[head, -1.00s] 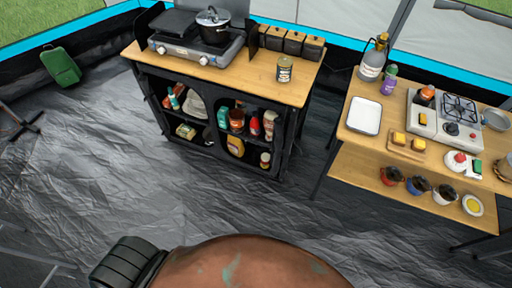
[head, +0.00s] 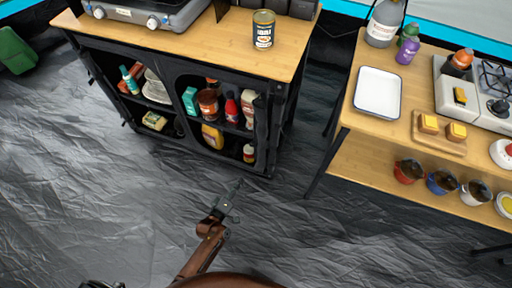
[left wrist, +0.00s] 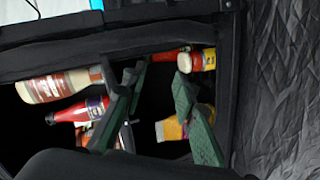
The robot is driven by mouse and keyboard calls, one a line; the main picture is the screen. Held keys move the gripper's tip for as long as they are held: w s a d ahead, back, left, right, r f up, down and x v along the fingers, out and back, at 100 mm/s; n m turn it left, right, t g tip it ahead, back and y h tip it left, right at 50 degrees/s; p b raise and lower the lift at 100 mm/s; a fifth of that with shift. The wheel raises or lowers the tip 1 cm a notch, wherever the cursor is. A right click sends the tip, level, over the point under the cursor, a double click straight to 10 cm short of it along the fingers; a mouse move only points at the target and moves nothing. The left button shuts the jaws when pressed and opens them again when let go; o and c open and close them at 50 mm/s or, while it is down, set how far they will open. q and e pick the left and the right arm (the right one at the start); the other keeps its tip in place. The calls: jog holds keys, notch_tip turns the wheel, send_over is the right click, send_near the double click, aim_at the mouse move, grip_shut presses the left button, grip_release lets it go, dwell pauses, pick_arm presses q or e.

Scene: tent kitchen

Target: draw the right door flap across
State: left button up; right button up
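The black camp cabinet (head: 178,140) has two open-fronted shelf bays facing me. Its right bay is open and its contents show. A dark upright strip (head: 262,135) runs along the bay's right edge; I cannot tell for certain whether it is the gathered right door flap. My left gripper (head: 229,198) is low in front of the cabinet, below the right bay and apart from it in the head view. In the left wrist view its two green fingers (left wrist: 158,108) are spread, with nothing held between them, before the bottles in the bay.
The right bay holds several bottles and jars, including a red bottle (head: 231,108) and a yellow one (head: 212,136). A can (head: 263,29) stands on the cabinet top. A wooden table (head: 345,119) stands to the right. The dark floor (head: 110,215) in front is clear.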

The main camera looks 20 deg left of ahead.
pick_arm(q)
jog(key=w+r+n+t+b, duration=0.1)
jog(key=w+r+n+b, duration=0.1)
jog(key=w, duration=0.6)
jog(key=w+r+n+t+y+b, duration=0.1)
jog(key=w+r+n+t+b, duration=0.1)
jog(key=w, duration=0.6)
jog(key=shift+w+d+r+n+t+b, duration=0.3)
jog(key=shift+r+n+b, duration=0.3)
jog(key=shift+r+b, duration=0.65)
pick_arm(e)
jog(key=shift+w+a+f+t+y, duration=0.15)
jog(key=shift+w+a+t, duration=0.3)
jog(key=shift+w, duration=0.4)
jog(key=shift+w+a+r+t+y, duration=0.1)
jog(key=shift+w+a+t, duration=0.35)
jog(key=shift+w, duration=0.45)
jog(key=shift+w+a+f+t+y, duration=0.15)
jog(key=shift+w+a+t, duration=0.15)
jog(key=shift+w+t, duration=0.45)
pick_arm(q)
jog(key=shift+s+r, duration=0.1)
jog(key=shift+r, duration=0.05)
jog(key=shift+c, duration=0.6)
pick_arm(e)
jog(key=shift+w+r, duration=0.1)
pick_arm(q)
grip_shut()
